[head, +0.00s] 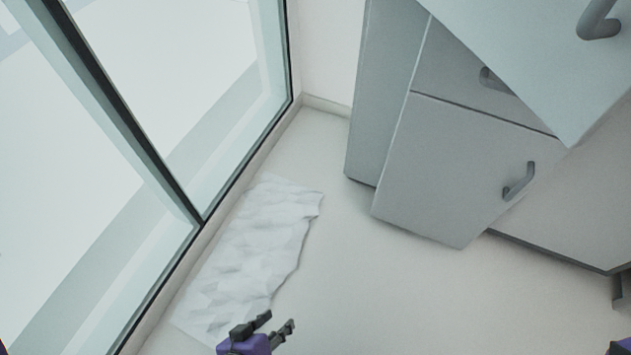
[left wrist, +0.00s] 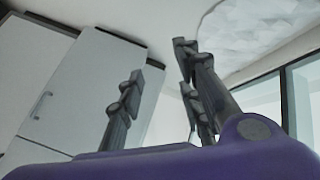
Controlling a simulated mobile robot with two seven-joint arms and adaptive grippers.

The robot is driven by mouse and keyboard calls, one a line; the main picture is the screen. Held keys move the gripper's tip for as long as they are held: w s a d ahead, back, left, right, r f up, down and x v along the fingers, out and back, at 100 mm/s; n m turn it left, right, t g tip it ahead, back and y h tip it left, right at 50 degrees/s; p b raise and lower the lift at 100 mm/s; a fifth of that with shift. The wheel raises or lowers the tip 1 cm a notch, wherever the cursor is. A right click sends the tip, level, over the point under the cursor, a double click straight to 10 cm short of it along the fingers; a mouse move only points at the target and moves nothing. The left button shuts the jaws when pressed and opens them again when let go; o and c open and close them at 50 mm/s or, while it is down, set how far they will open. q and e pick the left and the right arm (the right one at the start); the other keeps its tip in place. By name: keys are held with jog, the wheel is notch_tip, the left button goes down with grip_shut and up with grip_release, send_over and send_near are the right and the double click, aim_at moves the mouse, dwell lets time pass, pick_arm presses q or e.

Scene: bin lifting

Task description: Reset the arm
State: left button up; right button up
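My left gripper (head: 275,328) shows at the bottom of the head view, with a purple body and dark fingers. Its fingers are apart and nothing is between them. In the left wrist view, the left gripper (left wrist: 160,75) also shows its fingers spread and empty. A small purple part of my right arm shows at the bottom right corner of the head view; its fingers are out of view. No bin is in view.
A crumpled white sheet (head: 245,250) lies on the floor along the glass wall (head: 150,110). Grey cabinets with handles (head: 460,170) stand at the right, with an open drawer or door (head: 530,50) jutting out. The floor (head: 400,290) in the middle is clear.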

pick_arm(q)
jog(key=s+a+r+m+y+p, duration=0.1)
jog(key=s+a+r+m+y, duration=0.2)
jog(key=s+a, duration=0.75)
jog(key=w+r+t+p, duration=0.1)
jog(key=w+r+p, duration=0.1)
jog(key=r+p, duration=0.5)
jog(key=w+r+n+t+y+p, duration=0.1)
jog(key=w+r+p, duration=0.2)
jog(key=r+p, duration=0.5)
jog(key=shift+w+p, duration=0.2)
jog(key=shift+p, duration=0.45)
pick_arm(e)
jog(key=w+a+r+t, duration=0.1)
jog(key=w+r, duration=0.2)
jog(key=r, duration=0.6)
jog(key=w+a+r+t, duration=0.1)
jog(key=w+r, duration=0.3)
jog(key=r, duration=0.6)
jog(key=shift+w+a+m+t+y, duration=0.3)
jog(key=shift+a+m+t+y, duration=0.1)
jog(key=shift+t, duration=0.1)
pick_arm(q)
jog(key=shift+a+r, duration=0.1)
jog(key=shift+r, duration=0.05)
pick_arm(e)
jog(key=shift+r, duration=0.1)
